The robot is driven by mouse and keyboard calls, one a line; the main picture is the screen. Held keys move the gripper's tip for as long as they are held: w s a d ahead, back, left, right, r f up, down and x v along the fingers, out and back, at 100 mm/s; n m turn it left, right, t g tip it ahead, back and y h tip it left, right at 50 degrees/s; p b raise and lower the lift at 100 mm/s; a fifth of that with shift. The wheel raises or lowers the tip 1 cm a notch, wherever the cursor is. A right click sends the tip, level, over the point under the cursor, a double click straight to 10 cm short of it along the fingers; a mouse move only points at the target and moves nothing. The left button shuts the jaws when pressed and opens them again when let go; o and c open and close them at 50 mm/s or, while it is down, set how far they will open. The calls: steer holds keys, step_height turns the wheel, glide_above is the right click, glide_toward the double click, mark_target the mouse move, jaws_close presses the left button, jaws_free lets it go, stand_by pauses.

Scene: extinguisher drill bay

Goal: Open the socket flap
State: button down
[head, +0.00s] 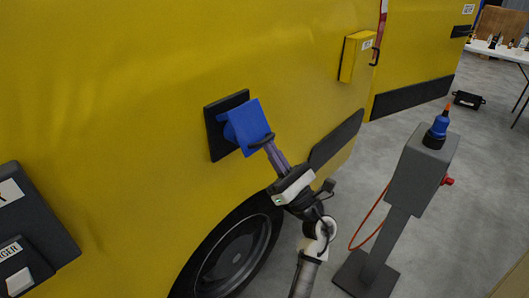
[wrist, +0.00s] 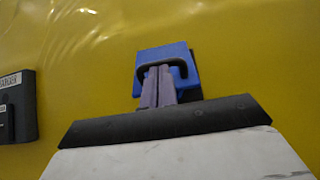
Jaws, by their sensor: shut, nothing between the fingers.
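The blue socket flap (head: 248,126) is mounted on a black square plate (head: 216,132) on the yellow vehicle side. It stands out from the plate at a slant, with a blue part showing behind its left edge. A dark loop handle (head: 262,141) is on its lower right part. My gripper (head: 270,148) is shut and empty, its purple fingertips at the handle. In the wrist view the fingertips (wrist: 158,70) reach up inside the dark handle loop (wrist: 181,66), in front of the blue flap (wrist: 170,54). I cannot tell whether they touch the flap.
A grey pedestal (head: 420,172) with a blue and orange plug (head: 438,130) and red cable stands right of my arm. A yellow box (head: 355,57) is on the vehicle upper right. A wheel (head: 232,262) is below. A dark charger box (head: 35,230) is at left.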

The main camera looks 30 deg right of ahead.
step_height(320, 180, up, 11)
steer(key=g+p, duration=0.1)
steer(key=shift+s+d+p, duration=0.15)
steer(key=shift+s+p, duration=0.25)
steer(key=shift+s, duration=0.05)
steer(key=shift+f, duration=0.1)
stand_by(1.3)
